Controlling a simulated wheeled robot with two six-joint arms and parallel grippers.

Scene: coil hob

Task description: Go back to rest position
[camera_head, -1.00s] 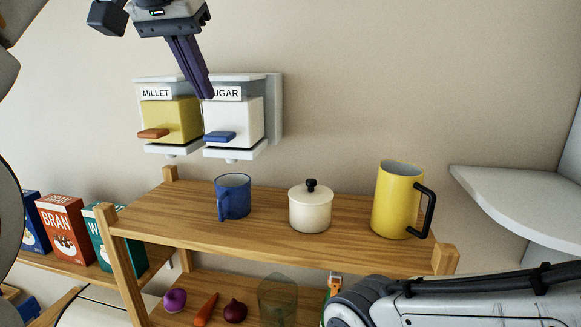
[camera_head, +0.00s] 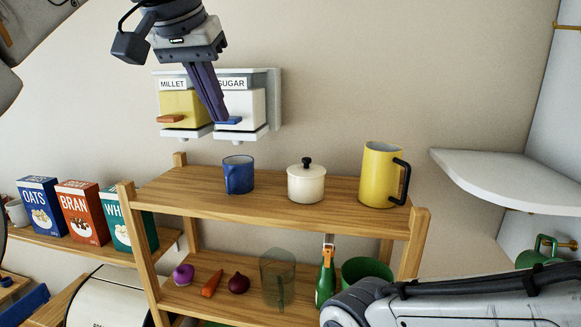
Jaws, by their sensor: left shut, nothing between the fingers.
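My left gripper (camera_head: 207,92) comes in from the upper left and hangs in front of the wall dispensers. Its dark fingers are together, with nothing between them. The fingers overlap the space between the millet dispenser (camera_head: 182,107) and the sugar dispenser (camera_head: 247,108) in the picture, hiding part of the sugar one; I cannot tell whether they touch it. A grey-white arm link of mine (camera_head: 455,307) crosses the lower right. My right gripper is not in view.
A wooden shelf (camera_head: 200,200) holds a blue mug (camera_head: 239,175), a cream lidded pot (camera_head: 306,184) and a yellow pitcher (camera_head: 379,175). Cereal boxes (camera_head: 82,212) stand at left. A white corner shelf (camera_head: 510,180) juts out at right.

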